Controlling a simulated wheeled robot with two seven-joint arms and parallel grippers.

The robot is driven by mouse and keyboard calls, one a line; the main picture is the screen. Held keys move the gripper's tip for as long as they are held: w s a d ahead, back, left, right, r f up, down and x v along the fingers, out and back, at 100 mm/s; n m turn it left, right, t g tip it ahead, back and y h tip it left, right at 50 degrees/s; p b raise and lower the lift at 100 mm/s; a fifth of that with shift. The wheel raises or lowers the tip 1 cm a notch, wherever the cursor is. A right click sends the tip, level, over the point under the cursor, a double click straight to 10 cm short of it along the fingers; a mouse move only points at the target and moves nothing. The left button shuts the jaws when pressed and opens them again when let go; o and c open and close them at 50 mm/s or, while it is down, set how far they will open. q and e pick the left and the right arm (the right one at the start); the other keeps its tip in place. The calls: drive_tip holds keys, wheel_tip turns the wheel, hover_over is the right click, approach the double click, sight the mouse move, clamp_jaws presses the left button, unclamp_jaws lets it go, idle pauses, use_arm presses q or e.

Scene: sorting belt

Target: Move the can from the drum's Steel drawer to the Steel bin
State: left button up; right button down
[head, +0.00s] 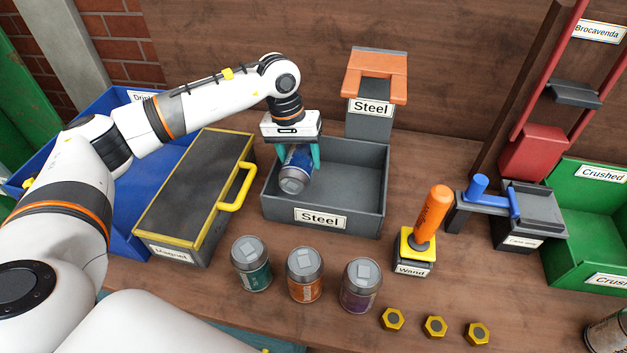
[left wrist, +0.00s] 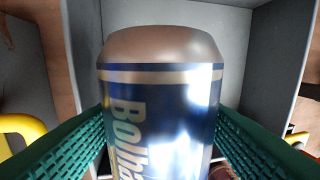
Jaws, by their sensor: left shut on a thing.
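My left gripper (head: 299,160) is shut on a blue can (head: 296,172) with a bare metal end. It holds the can tilted over the left part of the grey Steel bin (head: 321,216). The can (left wrist: 160,110) fills the middle of the left wrist view, between the green finger pads, with grey bin walls behind it. I cannot tell whether the can touches the bin. The rest of the bin floor looks empty. A grey post labelled Steel (head: 370,122) with an orange top stands behind the bin; I see no can in it. My right gripper is not in view.
A dark Magnet box (head: 189,193) with a yellow handle stands left of the bin, before a blue bin (head: 125,215). Three cans, green (head: 251,266), orange (head: 305,275) and purple (head: 360,286), stand in front. A Wand stand (head: 415,254) and green Crushed bin (head: 584,270) are right.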

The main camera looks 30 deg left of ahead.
use_arm(q)
wheel_tip(320, 180, down, 7)
drive_tip(key=shift+r+p, duration=0.1)
drive_tip(key=shift+p, duration=0.35)
drive_tip(key=shift+f+b, duration=0.6)
drive_tip(key=shift+b, duration=0.2)
drive_tip(key=o, duration=0.7)
drive_tip(key=shift+r, duration=0.15)
